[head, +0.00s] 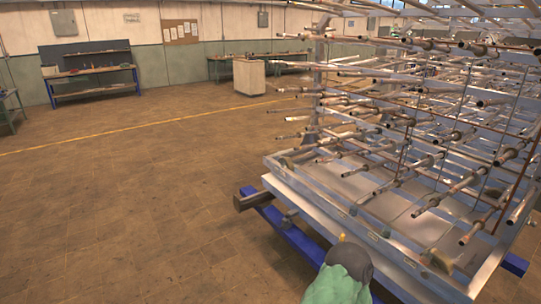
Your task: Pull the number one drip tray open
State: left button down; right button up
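Shallow metal drip trays (346,186) sit at the bottom of a large rack of pipes on the right in the head view. The front edge (328,205) of the lowest tray level faces me and carries small labels too small to read. I cannot tell which tray is number one. A pale slab-like layer (303,204) lies under the trays' front edge. Neither of my grippers can be made out. A rounded green and dark grey shape (343,274) at the bottom edge covers part of the rack's front; I cannot tell what it is.
The pipe rack (400,130) stands on a blue base (285,232), with a dark beam end (250,199) jutting left. Brown floor (130,200) is clear on the left. Workbenches (93,83) and a pale cabinet (249,77) stand far back.

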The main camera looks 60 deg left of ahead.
aim_at(356, 187)
jog(key=j+u, duration=0.15)
jog(key=u, duration=1.95)
jog(key=i+u, duration=0.4)
jog(key=i, duration=7.4)
jog(key=i+j+z, duration=0.1)
jog(key=i+z, duration=0.15)
jog(key=i, duration=0.25)
jog(key=i+j+z, duration=0.2)
jog(key=i, duration=0.25)
jog(key=i+j+z, duration=0.25)
jog(key=i, duration=0.25)
jog(key=z, duration=3.75)
